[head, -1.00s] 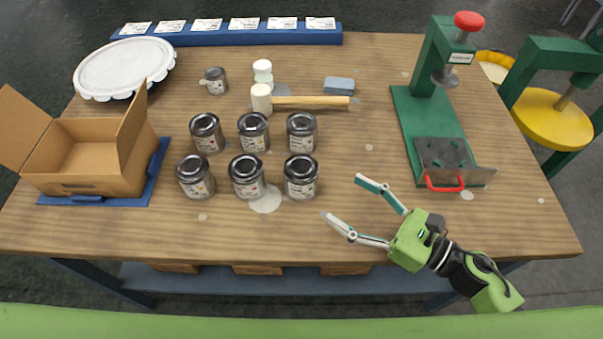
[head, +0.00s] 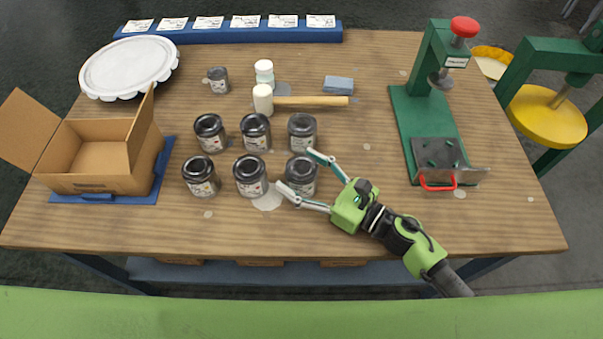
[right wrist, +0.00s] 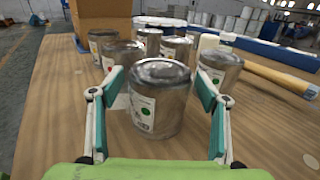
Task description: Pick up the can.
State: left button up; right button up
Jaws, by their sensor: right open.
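Several grey metal cans with labels stand upright in two rows on the wooden table. The front-row can at the right (head: 301,177) stands between the open fingers of my right gripper (head: 297,172). In the right wrist view this can (right wrist: 159,98) is centred ahead, between the two fingertips (right wrist: 159,92), with a gap on each side. A back-row can (head: 302,131) stands just behind it, close to the upper finger. The other front-row cans (head: 250,175) (head: 200,176) stand to the left. My left gripper does not show.
An open cardboard box (head: 104,158) stands on a blue mat at the left. A mallet (head: 310,101) lies behind the cans. A green press (head: 425,105) stands at the right. The front right of the table is clear.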

jog(key=c, duration=1.5)
jog(key=shift+o, duration=0.2)
jog(key=shift+r, duration=0.1)
